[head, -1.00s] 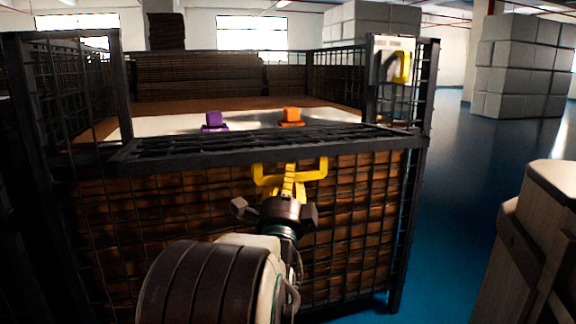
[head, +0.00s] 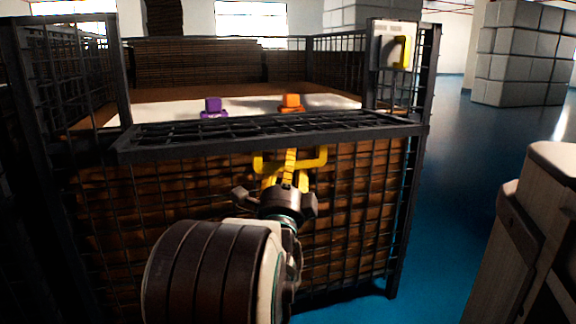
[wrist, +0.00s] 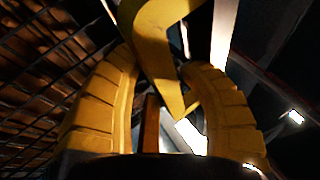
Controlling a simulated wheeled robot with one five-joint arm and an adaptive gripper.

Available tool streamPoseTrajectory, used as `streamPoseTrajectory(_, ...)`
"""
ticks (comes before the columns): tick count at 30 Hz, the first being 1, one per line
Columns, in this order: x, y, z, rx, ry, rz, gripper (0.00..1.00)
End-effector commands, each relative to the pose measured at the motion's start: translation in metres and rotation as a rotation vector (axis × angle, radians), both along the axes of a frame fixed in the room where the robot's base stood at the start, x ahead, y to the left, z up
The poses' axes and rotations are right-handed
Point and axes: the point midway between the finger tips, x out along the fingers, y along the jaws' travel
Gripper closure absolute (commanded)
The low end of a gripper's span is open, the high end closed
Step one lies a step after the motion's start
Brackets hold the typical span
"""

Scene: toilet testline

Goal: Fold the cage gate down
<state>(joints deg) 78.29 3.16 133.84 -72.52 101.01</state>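The cage gate (head: 270,133) is a black mesh panel across the front of the cage. It leans out towards me, close to level, its near edge lower than its far edge. A yellow U-shaped handle (head: 322,160) hangs under its near edge. My gripper (head: 289,168) reaches up to the handle from below, its yellow fingers around the handle's middle. In the wrist view the handle (wrist: 155,45) passes between the two curved fingers (wrist: 160,65), which close in on it from both sides. The exact contact is partly hidden.
The cage (head: 395,215) has mesh walls around brown stacked material. A purple item (head: 213,106) and an orange item (head: 291,103) are inside behind the gate. A yellow latch (head: 403,51) is on the right post. A wooden cabinet (head: 540,220) stands at right; blue floor lies between.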

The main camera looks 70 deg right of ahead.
Motion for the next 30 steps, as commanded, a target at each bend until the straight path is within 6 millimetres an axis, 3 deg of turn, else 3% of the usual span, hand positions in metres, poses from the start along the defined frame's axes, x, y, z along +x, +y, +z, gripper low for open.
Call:
streamPoseTrajectory(13,0.0,0.001,0.016,-0.017,-0.005,0.001,0.47)
streamPoseTrajectory(30,-0.001,0.001,0.094,-0.015,-0.004,0.0,0.47)
